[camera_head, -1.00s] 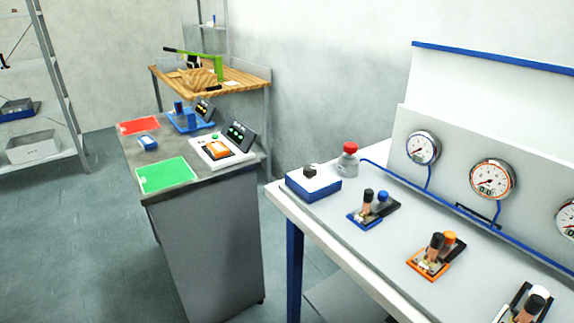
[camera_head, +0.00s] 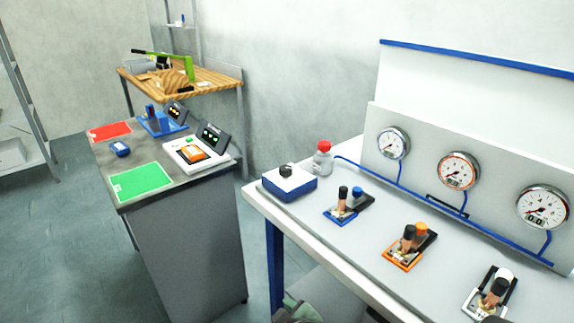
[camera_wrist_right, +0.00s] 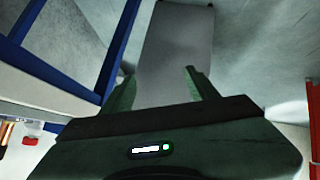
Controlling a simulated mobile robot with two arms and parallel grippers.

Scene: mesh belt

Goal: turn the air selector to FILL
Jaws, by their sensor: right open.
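The likely air selector is a blue box with a white top (camera_head: 289,186) and a black knob (camera_head: 285,171), at the left end of the white bench. Its markings are too small to read, so I cannot tell which position the knob points to. My right gripper (camera_wrist_right: 160,75) is open and empty in the right wrist view, with its two green fingers apart above the floor beside the blue bench frame. In the head view, part of a dark green shape, likely my right gripper, shows at the bottom edge, below and in front of the bench. My left gripper is not in view.
A bottle with a red cap (camera_head: 323,158) stands behind the box. Blue (camera_head: 343,210), orange (camera_head: 408,251) and white (camera_head: 489,297) valve fixtures line the bench below several gauges (camera_head: 458,171). A grey cabinet (camera_head: 190,250) stands left, with a floor gap between.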

